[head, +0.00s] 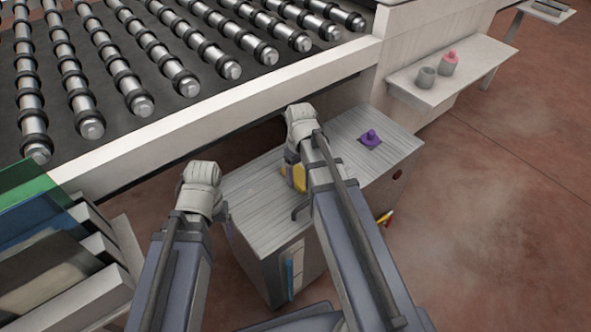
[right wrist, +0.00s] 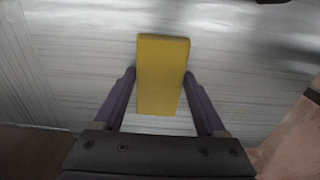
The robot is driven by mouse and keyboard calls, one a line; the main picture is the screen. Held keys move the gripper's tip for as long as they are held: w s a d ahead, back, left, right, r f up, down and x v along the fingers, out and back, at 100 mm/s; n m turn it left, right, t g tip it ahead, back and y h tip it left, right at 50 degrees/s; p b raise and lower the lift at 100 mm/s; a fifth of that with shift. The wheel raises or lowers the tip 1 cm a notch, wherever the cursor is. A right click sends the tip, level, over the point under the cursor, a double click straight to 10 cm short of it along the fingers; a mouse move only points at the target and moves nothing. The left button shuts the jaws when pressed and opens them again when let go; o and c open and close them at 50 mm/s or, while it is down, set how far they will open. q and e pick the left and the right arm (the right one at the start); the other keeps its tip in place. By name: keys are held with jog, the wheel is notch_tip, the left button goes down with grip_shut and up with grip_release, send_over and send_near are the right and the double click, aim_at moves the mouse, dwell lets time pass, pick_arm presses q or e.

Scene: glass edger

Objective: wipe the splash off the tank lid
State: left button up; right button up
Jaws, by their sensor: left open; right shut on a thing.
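The tank lid (head: 345,130) is the grey, streaked top of the box in the middle of the head view; it fills most of the right wrist view (right wrist: 70,65). A purple knob on a square base (head: 371,138) sits on its far right part. My right gripper (right wrist: 160,78) is shut on a yellow sponge (right wrist: 162,60), gripped by its sides, over the lid; whether the sponge touches the lid is unclear. The sponge is partly hidden by my arm in the head view (head: 299,178). I cannot make out a distinct splash. My left gripper (head: 222,212) is open by the lid's left edge, mostly hidden by its wrist.
A roller conveyor (head: 215,110) with a pale rail runs behind the tank. Glass sheets in a rack (head: 40,215) stand at the left. A side shelf (head: 455,75) holds a grey cup (head: 426,77) and a pink-topped one (head: 448,62).

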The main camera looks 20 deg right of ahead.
aim_at(300, 176)
jog(key=shift+s, duration=0.2)
notch_tip(300, 176, up, 6)
jog(key=p, duration=0.6)
jog(key=shift+w, duration=0.1)
notch_tip(300, 176, up, 3)
jog(key=p, duration=0.3)
dwell(0.3)
dwell(0.4)
